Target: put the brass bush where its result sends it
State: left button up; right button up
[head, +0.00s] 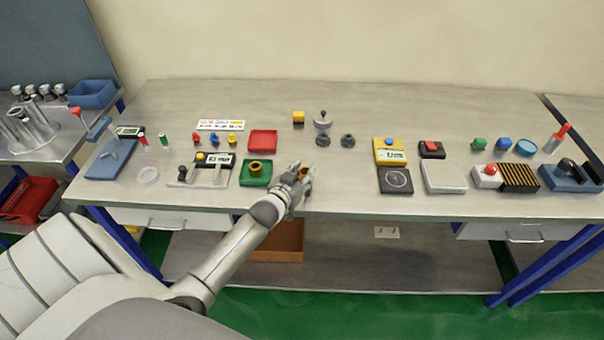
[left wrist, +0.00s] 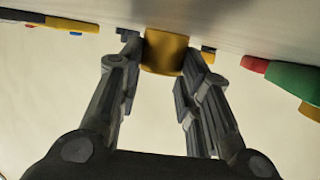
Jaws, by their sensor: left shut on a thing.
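My left gripper (head: 304,176) is over the front part of the bench, just right of the green tray (head: 246,181). It is shut on a brass bush (head: 303,172), which is partly hidden by the fingers. In the left wrist view the brass bush (left wrist: 165,51) sits between the two fingertips (left wrist: 164,62). Another brass-coloured ring-shaped piece (head: 256,169) is in the green tray. A red tray (head: 262,141) stands behind the green one. My right gripper is not in view.
A gauge unit with a display (head: 212,158) stands left of the trays. Grey knobbed parts (head: 322,122) stand behind the gripper. A yellow box with a blue button (head: 389,150) and a dark plate (head: 395,181) are to the right. The bench between gripper and plate is clear.

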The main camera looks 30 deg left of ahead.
pick_arm(q)
jog(key=o, duration=1.1)
